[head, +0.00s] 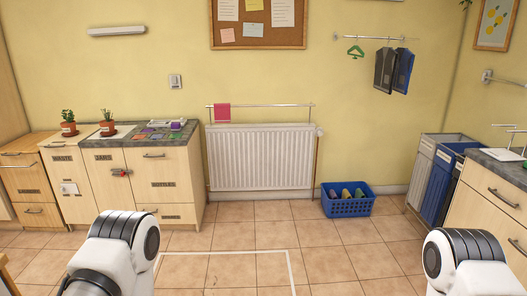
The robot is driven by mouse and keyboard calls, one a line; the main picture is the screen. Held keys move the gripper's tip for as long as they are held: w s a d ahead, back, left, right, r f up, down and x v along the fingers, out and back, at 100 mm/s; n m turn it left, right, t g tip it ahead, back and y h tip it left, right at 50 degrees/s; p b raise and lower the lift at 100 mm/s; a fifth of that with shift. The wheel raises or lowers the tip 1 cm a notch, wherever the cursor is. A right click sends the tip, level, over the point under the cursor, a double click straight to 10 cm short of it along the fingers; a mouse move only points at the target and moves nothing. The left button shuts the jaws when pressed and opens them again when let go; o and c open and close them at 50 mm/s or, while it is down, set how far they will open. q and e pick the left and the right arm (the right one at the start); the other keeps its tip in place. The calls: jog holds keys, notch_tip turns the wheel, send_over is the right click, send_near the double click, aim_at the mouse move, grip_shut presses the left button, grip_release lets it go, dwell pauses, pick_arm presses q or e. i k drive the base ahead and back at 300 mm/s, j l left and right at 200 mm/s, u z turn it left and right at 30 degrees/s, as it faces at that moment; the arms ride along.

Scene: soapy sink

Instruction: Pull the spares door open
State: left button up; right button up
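A row of pale wooden cabinets stands against the back left wall, and its fronts carry small dark labels that are hard to read. Parts of my two arms show at the bottom left and bottom right, well short of the cabinets. Neither gripper shows.
Two potted plants (68,123) and (107,122) and small items stand on the counter. A radiator (260,158), a blue basket (347,200) and blue and grey bins (436,180) stand further right. The tiled floor before the cabinets looks open, with a white outline (225,252).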

aim_at(172, 213)
jog(key=i+u, duration=0.2)
jog(key=i, duration=0.5)
jog(key=i+u, duration=0.15)
jog(key=i, duration=0.55)
jog(key=i+l+u, duration=0.2)
jog(key=i, duration=0.5)
jog(key=i+j, duration=0.35)
jog(key=i, duration=0.2)
jog(key=i+j+z, duration=0.1)
jog(key=i+j, duration=0.25)
jog(key=i, duration=0.15)
jog(key=i+j, duration=0.4)
jog(key=i, duration=0.15)
